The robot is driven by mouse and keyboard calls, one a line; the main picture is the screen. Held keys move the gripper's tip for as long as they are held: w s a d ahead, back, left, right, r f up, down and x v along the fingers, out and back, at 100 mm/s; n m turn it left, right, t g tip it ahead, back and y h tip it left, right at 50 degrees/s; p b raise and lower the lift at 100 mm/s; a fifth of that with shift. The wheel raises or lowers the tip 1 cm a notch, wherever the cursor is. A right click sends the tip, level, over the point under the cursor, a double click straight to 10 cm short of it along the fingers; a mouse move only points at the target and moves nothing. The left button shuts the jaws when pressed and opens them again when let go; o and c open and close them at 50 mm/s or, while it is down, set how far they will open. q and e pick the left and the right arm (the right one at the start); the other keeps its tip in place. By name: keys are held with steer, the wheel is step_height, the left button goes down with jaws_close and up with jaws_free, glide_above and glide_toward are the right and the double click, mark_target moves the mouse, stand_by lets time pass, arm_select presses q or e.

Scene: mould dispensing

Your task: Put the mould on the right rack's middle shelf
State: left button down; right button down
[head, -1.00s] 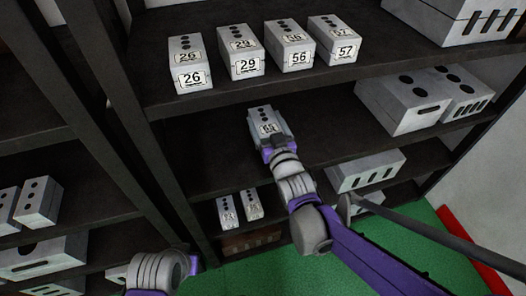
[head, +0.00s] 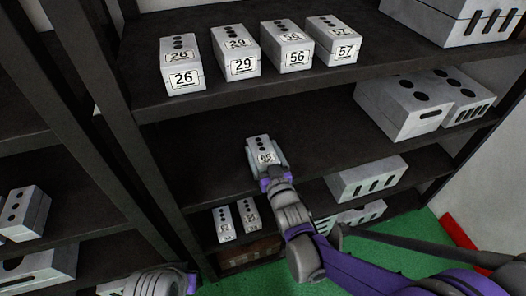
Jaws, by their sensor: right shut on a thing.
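The mould (head: 260,146) is a small light-grey block with a row of dark holes on top and a number label on its near end. My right gripper (head: 268,168) is shut on it by its near end. The mould is at the right rack's middle shelf (head: 215,160), over the left part of the board; I cannot tell whether it touches the board. My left gripper (head: 188,282) is at the bottom edge, mostly cut off, and its jaws do not show clearly.
Moulds labelled 26 (head: 181,66), 29, 56 and 57 stand on the shelf above. Large grey blocks (head: 405,105) stand at the middle shelf's right end. Two small moulds (head: 236,220) and more large blocks (head: 366,178) are below. A dark upright (head: 105,100) bounds the left side.

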jaws_free()
steer(key=shift+f, duration=0.15)
steer(key=shift+r, duration=0.25)
steer(key=s+d+f+m+g+h, duration=0.1)
steer(key=s+d+f+g+h, duration=0.1)
steer(key=s+d, duration=0.4)
steer(key=s+d+f+m+g+h, duration=0.1)
steer(key=s+d+f+g, duration=0.3)
steer(key=s, duration=1)
steer(key=s+d+f+m+g+h, duration=0.1)
steer(key=s+d+f+g+h, duration=0.1)
steer(key=s+d+g, duration=0.4)
steer(key=s+d+f, duration=0.1)
steer(key=s, duration=0.3)
steer(key=shift+s+d+f+m+g+h, duration=0.3)
steer(key=shift+s+d+f+g, duration=0.05)
steer(key=shift+s+g, duration=0.05)
